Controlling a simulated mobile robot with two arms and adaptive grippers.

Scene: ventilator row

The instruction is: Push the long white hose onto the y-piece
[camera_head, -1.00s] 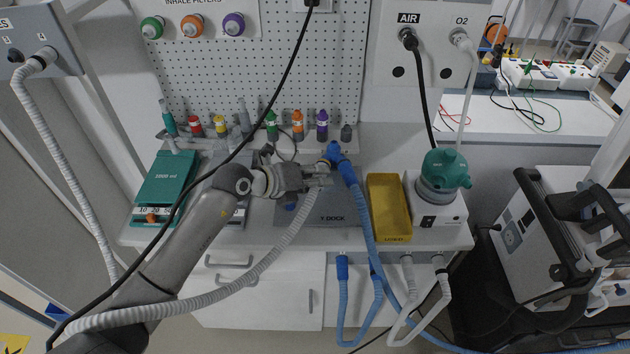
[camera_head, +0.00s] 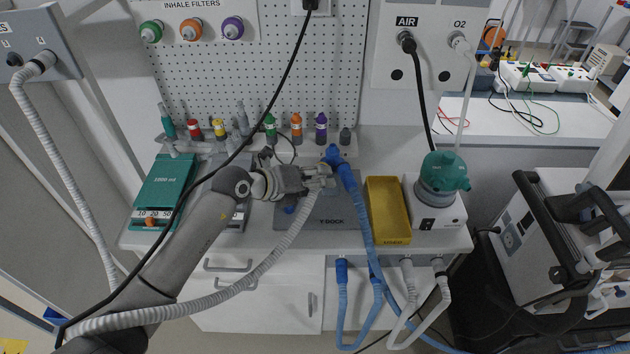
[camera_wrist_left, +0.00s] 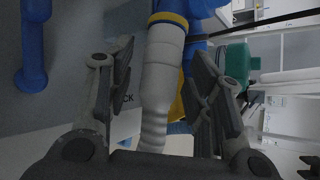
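The long white hose (camera_head: 262,265) runs from the lower left up to my left gripper (camera_head: 325,176) above the Y-dock. In the left wrist view, its pale cuff (camera_wrist_left: 163,70) lies between the fingers of my left gripper (camera_wrist_left: 160,60). The fingers stand apart, with narrow gaps on both sides of the cuff. A yellow and blue band rings the cuff's far end. The blue y-piece (camera_head: 335,155) is just beyond the fingers, and blue parts show by the band; I cannot tell how far the cuff sits on it. My right gripper is not in view.
The grey Y-dock plate (camera_head: 335,226) lies below the gripper. A yellow tray (camera_head: 388,212) and a green-topped humidifier (camera_head: 441,182) stand to the right. A blue hose (camera_head: 362,220) hangs over the front edge. A black cable (camera_head: 270,105) crosses the view before my arm.

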